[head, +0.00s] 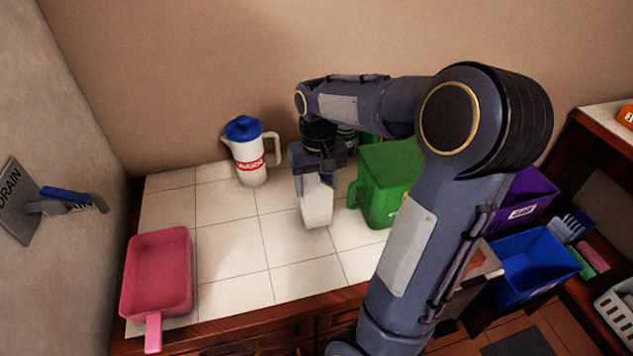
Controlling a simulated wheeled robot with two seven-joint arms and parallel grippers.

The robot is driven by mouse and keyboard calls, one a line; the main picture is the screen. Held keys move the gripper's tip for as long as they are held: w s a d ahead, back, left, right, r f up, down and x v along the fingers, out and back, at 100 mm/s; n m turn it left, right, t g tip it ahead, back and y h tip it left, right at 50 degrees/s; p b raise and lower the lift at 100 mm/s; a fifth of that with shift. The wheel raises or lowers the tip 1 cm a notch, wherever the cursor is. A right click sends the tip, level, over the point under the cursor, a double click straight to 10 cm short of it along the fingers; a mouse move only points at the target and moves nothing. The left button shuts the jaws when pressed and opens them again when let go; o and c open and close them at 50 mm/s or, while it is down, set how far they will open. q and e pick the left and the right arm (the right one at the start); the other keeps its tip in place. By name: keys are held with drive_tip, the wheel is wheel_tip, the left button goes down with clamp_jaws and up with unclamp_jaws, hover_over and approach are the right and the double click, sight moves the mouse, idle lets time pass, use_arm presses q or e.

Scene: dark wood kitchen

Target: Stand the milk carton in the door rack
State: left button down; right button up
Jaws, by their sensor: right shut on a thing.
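My right gripper (316,180) reaches down over the tiled counter, its fingers shut on a white carton (317,206), which looks like the milk carton. The carton's upper part is hidden between the fingers. It looks about upright; I cannot tell whether its base touches the tiles. No door rack shows in this view. My left gripper is not in view.
A green container (378,200) stands close to the right of the carton. A white jug with a blue lid (248,160) stands to the left. A pink pan (157,272) lies at the left front. The tiles between are clear. Purple (527,195) and blue bins (535,265) are at the right.

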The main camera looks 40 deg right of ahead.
drive_tip(key=shift+f, duration=0.1)
drive_tip(key=o, duration=1.4)
drive_tip(key=shift+c, duration=0.2)
